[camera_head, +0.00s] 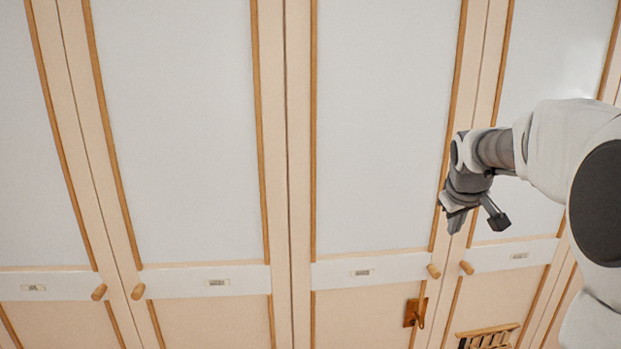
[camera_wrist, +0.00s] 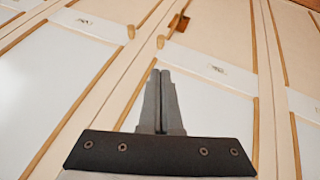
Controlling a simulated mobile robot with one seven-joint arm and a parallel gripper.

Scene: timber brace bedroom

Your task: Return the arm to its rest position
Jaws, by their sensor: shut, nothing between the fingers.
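My gripper (camera_head: 455,222) hangs at the right of the head view, in front of the wardrobe doors, with my arm bent in from the right edge. In the wrist view my gripper (camera_wrist: 160,75) shows with its two fingers together and nothing between them. I cannot tell the exact gap between my gripper and the doors, but no contact shows.
A row of tall wardrobe doors (camera_head: 180,130) with pale panels and timber strips fills the view. Round wooden knobs (camera_head: 433,271) stick out. A wooden hook plate (camera_head: 415,313) and a slatted wooden rack (camera_head: 487,338) are at the lower right.

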